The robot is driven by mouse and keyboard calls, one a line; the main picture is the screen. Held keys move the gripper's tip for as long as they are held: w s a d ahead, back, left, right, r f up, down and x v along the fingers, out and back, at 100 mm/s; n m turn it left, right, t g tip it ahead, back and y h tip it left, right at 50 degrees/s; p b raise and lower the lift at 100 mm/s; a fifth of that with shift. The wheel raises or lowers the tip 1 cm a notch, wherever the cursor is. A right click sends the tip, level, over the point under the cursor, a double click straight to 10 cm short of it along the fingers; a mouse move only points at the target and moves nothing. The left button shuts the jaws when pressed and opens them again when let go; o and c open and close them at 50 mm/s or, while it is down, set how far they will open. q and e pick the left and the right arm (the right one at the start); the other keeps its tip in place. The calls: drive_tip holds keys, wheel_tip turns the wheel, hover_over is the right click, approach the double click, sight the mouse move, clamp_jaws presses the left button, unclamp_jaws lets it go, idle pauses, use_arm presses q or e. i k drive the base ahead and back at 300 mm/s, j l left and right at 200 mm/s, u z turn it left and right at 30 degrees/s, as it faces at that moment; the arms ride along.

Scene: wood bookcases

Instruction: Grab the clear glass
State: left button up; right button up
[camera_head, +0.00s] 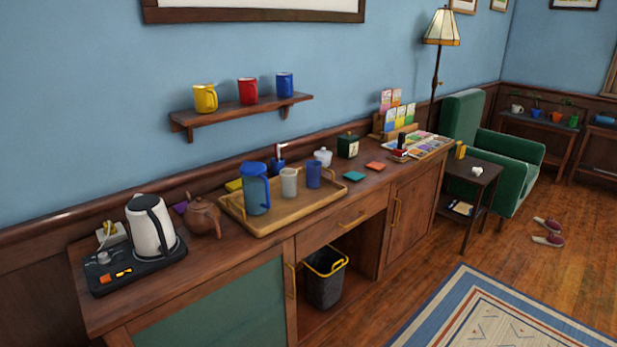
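A pale, greyish-white cup (289,183) stands upright on a wooden tray (262,229) on the sideboard. It looks like the clear glass, but at this size I cannot tell for sure that it is see-through. A blue pitcher (256,192) stands to its left and a blue cup (314,176) to its right on the same tray. Neither of my grippers shows in the head view.
A white kettle (148,226) on a dark base and a brown teapot (203,217) stand left of the tray. A white lidded bowl (323,157) stands behind it. A wall shelf (240,113) with three mugs hangs above. Open floor lies in front.

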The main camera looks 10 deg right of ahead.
sight(289, 184)
drive_tip(key=i+l, duration=0.25)
drive_tip(key=i+l+u, duration=0.1)
drive_tip(key=i+l, duration=0.2)
drive_tip(key=l, duration=0.15)
drive_tip(key=i+l+u, duration=0.1)
drive_tip(key=i+l, duration=0.15)
drive_tip(key=l, duration=0.15)
drive_tip(key=i+l, duration=0.25)
drive_tip(key=i+l+u, duration=0.1)
drive_tip(key=l, duration=0.4)
drive_tip(key=i+l, duration=0.35)
drive_tip(key=l+u, duration=0.05)
